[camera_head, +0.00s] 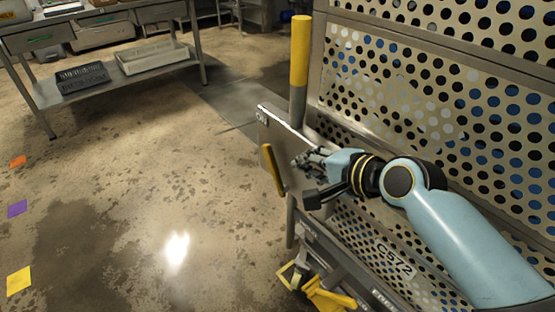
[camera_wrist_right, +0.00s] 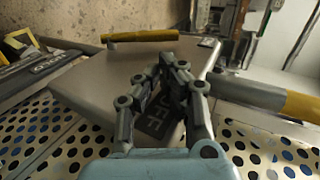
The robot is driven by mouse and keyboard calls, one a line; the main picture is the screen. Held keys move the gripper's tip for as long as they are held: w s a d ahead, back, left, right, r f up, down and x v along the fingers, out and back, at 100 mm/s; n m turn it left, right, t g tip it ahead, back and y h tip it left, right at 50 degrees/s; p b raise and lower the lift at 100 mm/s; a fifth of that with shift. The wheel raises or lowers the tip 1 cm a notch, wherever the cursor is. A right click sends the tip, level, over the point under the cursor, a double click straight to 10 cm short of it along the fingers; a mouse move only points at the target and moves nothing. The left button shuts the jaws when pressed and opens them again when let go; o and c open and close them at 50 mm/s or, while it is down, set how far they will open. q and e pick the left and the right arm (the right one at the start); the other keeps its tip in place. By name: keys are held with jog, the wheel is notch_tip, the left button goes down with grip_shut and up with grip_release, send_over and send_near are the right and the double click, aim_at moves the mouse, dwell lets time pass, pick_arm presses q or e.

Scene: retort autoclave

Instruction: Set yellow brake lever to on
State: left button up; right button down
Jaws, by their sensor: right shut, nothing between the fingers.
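The yellow lever (camera_head: 272,169) stands at the left side of a grey metal plate (camera_head: 284,138), tilted slightly in the head view. The plate carries an ON label near its top. In the right wrist view the lever (camera_wrist_right: 140,36) lies along the plate's far edge, and an OFF label on the plate (camera_wrist_right: 95,78) shows partly behind the fingers. My right gripper (camera_head: 303,158) is shut and empty over the plate, to the right of the lever and apart from it. Its fingertips (camera_wrist_right: 172,68) come together in the right wrist view. My left gripper is out of view.
A perforated metal cage (camera_head: 440,70) marked C572 rises on the right. A yellow-topped post (camera_head: 299,55) stands behind the plate. Yellow parts (camera_head: 328,296) show low at the bottom. A steel table (camera_head: 120,82) stands upper left; open floor (camera_head: 130,190) lies left.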

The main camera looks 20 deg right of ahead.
aim_at(271, 156)
jog(key=b+x, duration=0.1)
jog(key=x, duration=0.8)
jog(key=shift+w+a+f+b, duration=0.1)
jog(key=shift+f+b, duration=0.05)
jog(key=shift+b, duration=0.25)
jog(key=shift+w+a+f, duration=0.1)
jog(key=shift+w, duration=0.2)
jog(key=p, duration=0.1)
jog(key=w+p, duration=0.1)
jog(key=p, duration=0.1)
jog(key=shift+a+r+g, duration=0.15)
jog(key=shift+r+g, duration=0.2)
jog(key=shift+g, duration=0.05)
jog(key=shift+w+a+f+p, duration=0.1)
jog(key=shift+w+p, duration=0.15)
jog(key=shift+p, duration=0.35)
jog(key=shift+w+a+f, duration=0.15)
jog(key=shift+w+f, duration=0.15)
jog(key=shift+f, duration=0.2)
